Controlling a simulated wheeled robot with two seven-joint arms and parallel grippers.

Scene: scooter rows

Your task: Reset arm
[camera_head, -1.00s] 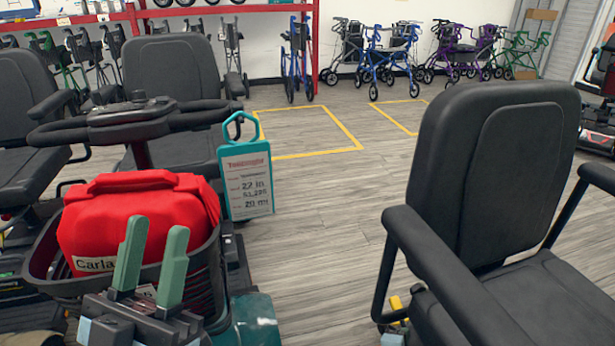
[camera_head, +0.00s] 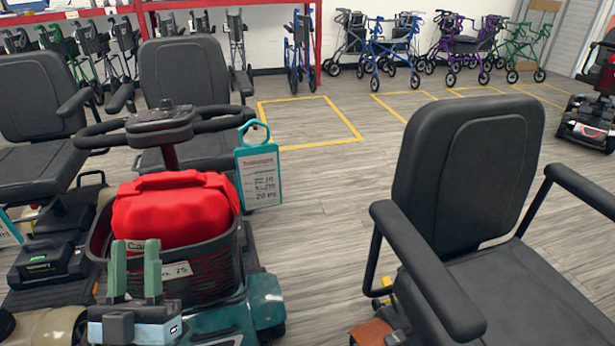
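My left gripper (camera_head: 136,270) is at the lower left, in front of the scooter basket. Its two green fingers point up and stand apart with nothing between them. A red bag (camera_head: 170,212) sits in the dark basket (camera_head: 212,275) on the front of a teal scooter (camera_head: 262,300). The fingers overlap the basket's near side in the picture; I cannot tell whether they touch it. A teal-framed tag (camera_head: 259,177) hangs beside the handlebar (camera_head: 163,124). My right gripper does not show.
A black scooter seat (camera_head: 468,165) with armrests fills the right foreground. More seats (camera_head: 40,95) stand at the left. Rollators (camera_head: 392,52) line the back wall. Grey floor with a yellow-marked bay (camera_head: 310,122) is clear in the middle.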

